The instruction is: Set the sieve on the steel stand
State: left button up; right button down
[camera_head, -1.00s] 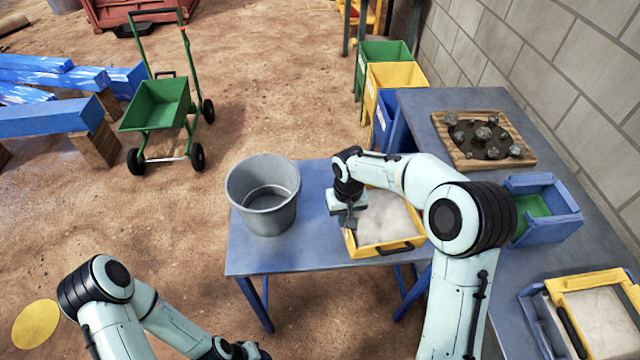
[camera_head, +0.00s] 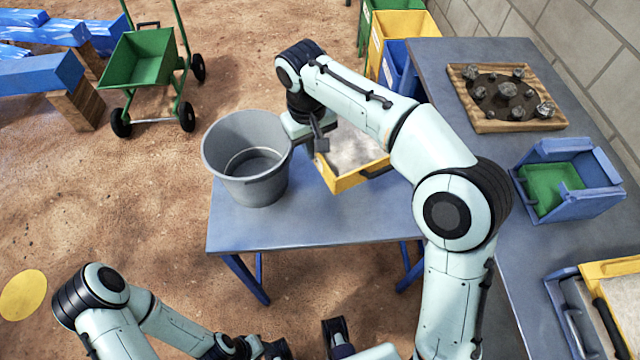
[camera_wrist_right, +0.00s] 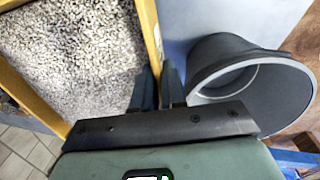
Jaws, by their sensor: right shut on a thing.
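The sieve is a yellow-framed tray (camera_head: 347,182) with a pale grey speckled inside. It is at the right part of the small blue-grey table, partly behind my right arm, and looks raised off it. My right gripper (camera_head: 320,140) is shut on its left edge; in the right wrist view the fingers (camera_wrist_right: 160,90) meet the yellow wall (camera_wrist_right: 151,35). The small blue-grey table (camera_head: 300,228) on blue legs is the likeliest steel stand; no other stand is clear. A dark part of what seems my left gripper (camera_head: 338,335) shows at the bottom edge, mostly cut off.
A grey bucket (camera_head: 245,165) stands close left of my right gripper. The long bench at right holds a wooden board with stones (camera_head: 505,100), a blue-green box (camera_head: 565,185) and another yellow frame (camera_head: 610,270). The small table's front is clear.

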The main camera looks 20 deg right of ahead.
notch_tip(320, 180, down, 16)
jog(key=shift+w+d+r+b, duration=0.1)
jog(key=shift+b, duration=1.1)
jog(key=c, duration=1.2)
grip_release()
jog(key=shift+f, duration=0.2)
jog(key=r, duration=0.4)
jog(key=r+p, duration=0.1)
jog(key=r, duration=0.3)
jog(key=a+r+p, duration=0.1)
jog(key=r, duration=0.3)
jog(key=shift+r, duration=0.15)
